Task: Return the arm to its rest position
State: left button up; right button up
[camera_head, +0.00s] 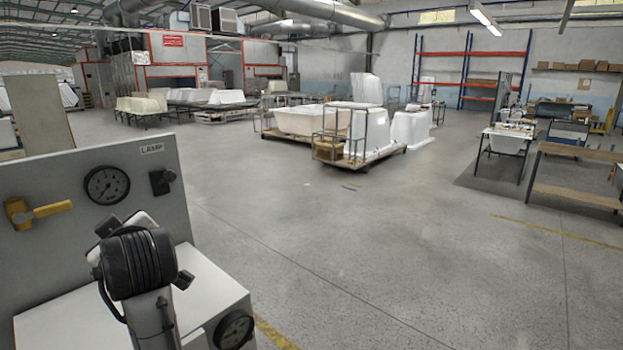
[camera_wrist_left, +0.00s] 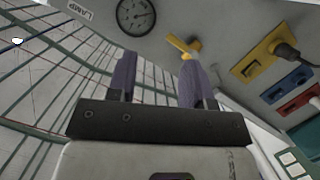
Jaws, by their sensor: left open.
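My left arm rises from the bottom left in the head view, and its black wrist joint covers most of the left gripper (camera_head: 132,222). The wrist view shows the left gripper (camera_wrist_left: 158,72) open, with two dark purple fingers apart and nothing between them. In the wrist view the yellow lever (camera_wrist_left: 181,45) appears beyond the fingers; I cannot tell the gap. My right gripper is out of view.
In the wrist view, yellow (camera_wrist_left: 262,57), blue (camera_wrist_left: 287,84) and red (camera_wrist_left: 302,101) sockets sit on the panel's right. Open floor lies right, with a tub trolley (camera_head: 362,155) farther back.

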pick_arm(q)
jog(key=s+d+f+m+t+h, duration=0.1)
jog(key=s+d+f+m+h, duration=0.3)
jog(key=f, duration=0.4)
jog(key=s+d+f+m+h, duration=0.3)
jog(key=s+f+m, duration=0.2)
jog(key=f+m, duration=0.15)
jog(key=s+d+f+m+t+h, duration=0.1)
jog(key=s+d+f+m+h, duration=0.25)
jog(key=f, duration=0.55)
jog(key=s+f+m+g, duration=0.2)
jog(key=s+f+g, duration=0.8)
jog(key=s+f, duration=1.7)
notch_tip(320, 180, up, 28)
jog(key=p, duration=2.7)
jog(key=shift+s+a+f+t, duration=0.15)
jog(key=shift+a+f+t, duration=0.15)
jog(key=shift+a, duration=0.15)
